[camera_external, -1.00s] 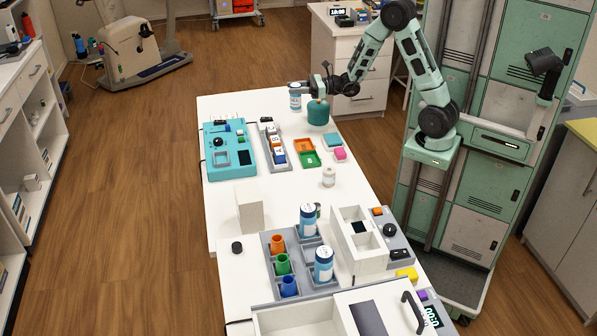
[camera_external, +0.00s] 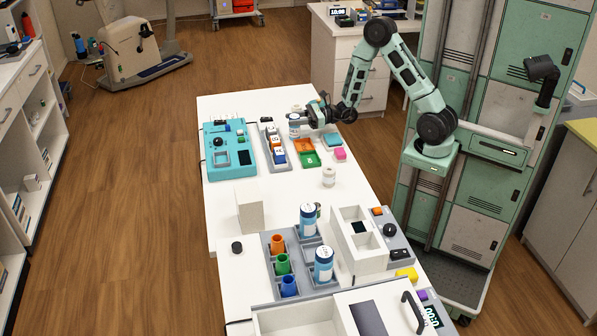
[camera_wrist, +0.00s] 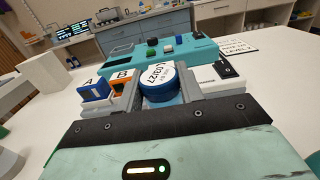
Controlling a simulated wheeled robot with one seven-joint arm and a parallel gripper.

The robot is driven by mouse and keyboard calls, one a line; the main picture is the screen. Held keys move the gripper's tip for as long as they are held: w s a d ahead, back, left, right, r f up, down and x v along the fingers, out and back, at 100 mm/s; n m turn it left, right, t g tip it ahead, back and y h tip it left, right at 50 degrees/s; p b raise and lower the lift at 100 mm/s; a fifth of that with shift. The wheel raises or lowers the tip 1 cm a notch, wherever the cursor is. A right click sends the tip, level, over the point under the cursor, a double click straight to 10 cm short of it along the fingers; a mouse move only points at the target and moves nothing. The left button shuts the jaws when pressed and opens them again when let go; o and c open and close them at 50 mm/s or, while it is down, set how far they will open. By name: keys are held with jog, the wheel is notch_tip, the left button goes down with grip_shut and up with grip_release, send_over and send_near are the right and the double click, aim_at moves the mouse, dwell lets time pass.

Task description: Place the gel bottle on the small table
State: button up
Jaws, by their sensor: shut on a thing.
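My gripper (camera_external: 303,121) is at the far end of the long white table (camera_external: 235,108). It is shut on a blue-and-white bottle (camera_external: 294,127), which looks like the gel bottle. The bottle appears about upright; I cannot tell whether its base touches the table. In the wrist view, its round printed top (camera_wrist: 160,80) shows between the fingers, and its lower part is hidden. Similar blue-and-white bottles, one (camera_external: 307,222) behind the other (camera_external: 323,266), stand in the grey tray. I cannot tell which surface is the small table.
A teal panel (camera_external: 214,142) and a rack of lettered blocks (camera_external: 276,150) are left of and near the held bottle. Orange and green trays (camera_external: 310,159) are close in front. A small white bottle (camera_external: 328,177) stands mid-table. Bare tabletop surrounds it.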

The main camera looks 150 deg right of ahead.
jog(key=shift+f, duration=0.15)
jog(key=o, duration=1.1)
jog(key=shift+r, duration=0.25)
jog(key=v, duration=0.4)
jog(key=p+v, duration=0.1)
jog(key=v, duration=0.4)
jog(key=shift+s+a+r, duration=0.15)
jog(key=shift+s+r, duration=0.1)
jog(key=shift+s+a+p, duration=0.4)
jog(key=shift+s+p, duration=0.05)
jog(key=shift+p, duration=0.75)
jog(key=shift+s+a+f+p, duration=0.35)
jog(key=shift+a+p, duration=0.1)
jog(key=shift+p, duration=0.25)
